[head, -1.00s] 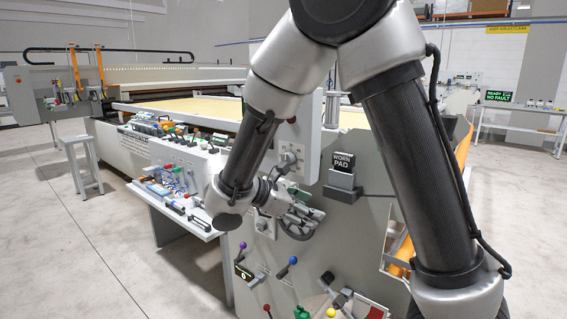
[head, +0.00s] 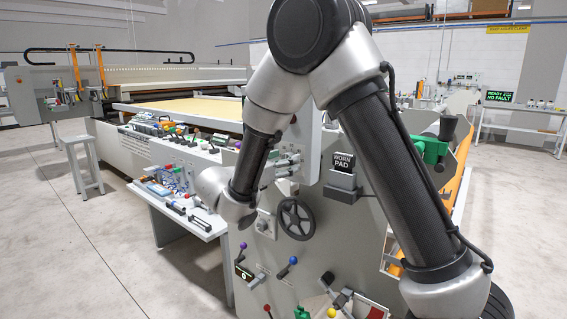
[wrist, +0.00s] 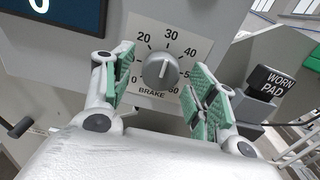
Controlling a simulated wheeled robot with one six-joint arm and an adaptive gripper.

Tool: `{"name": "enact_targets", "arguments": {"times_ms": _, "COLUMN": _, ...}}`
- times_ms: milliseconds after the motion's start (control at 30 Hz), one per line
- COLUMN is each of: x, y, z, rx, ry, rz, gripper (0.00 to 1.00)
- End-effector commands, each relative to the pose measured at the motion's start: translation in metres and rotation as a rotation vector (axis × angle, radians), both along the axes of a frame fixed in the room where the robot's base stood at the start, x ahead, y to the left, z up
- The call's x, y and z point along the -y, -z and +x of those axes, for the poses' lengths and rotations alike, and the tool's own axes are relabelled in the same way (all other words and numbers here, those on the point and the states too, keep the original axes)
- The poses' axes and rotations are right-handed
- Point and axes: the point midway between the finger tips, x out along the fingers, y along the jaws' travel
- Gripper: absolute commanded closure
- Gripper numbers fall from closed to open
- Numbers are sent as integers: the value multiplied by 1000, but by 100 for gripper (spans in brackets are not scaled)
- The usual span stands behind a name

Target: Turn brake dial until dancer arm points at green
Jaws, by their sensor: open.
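The brake dial (wrist: 160,72) is a round grey knob on a white plate marked from 0 to 60 in the wrist view. Its exact pointer setting is hard to read. My gripper (wrist: 157,80) is open, with green-padded fingers to the left and right of the dial. The knob shows between them, and I cannot tell whether any finger touches it. In the head view my gripper (head: 286,168) is at the lower part of the grey upright box, partly hidden by my arm. I cannot make out the dancer arm or its green mark.
A black WORN PAD block (wrist: 271,84) stands to the right of the dial. A dark display (wrist: 60,18) is at upper left. In the head view, a black handwheel (head: 295,219) and several coloured-knob levers sit below. A green part (head: 432,150) stands at right.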

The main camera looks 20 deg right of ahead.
Motion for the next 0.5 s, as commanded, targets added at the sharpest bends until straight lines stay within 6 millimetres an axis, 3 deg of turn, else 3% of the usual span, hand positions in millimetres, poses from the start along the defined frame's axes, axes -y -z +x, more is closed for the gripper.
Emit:
{"name": "enact_targets", "arguments": {"times_ms": 267, "x": 2, "y": 0, "z": 2, "rx": 1, "ry": 0, "rz": 1, "gripper": 42}}
{"name": "enact_targets", "arguments": {"times_ms": 500, "x": 2, "y": 0, "z": 1, "rx": 1, "ry": 0, "rz": 1, "gripper": 84}}
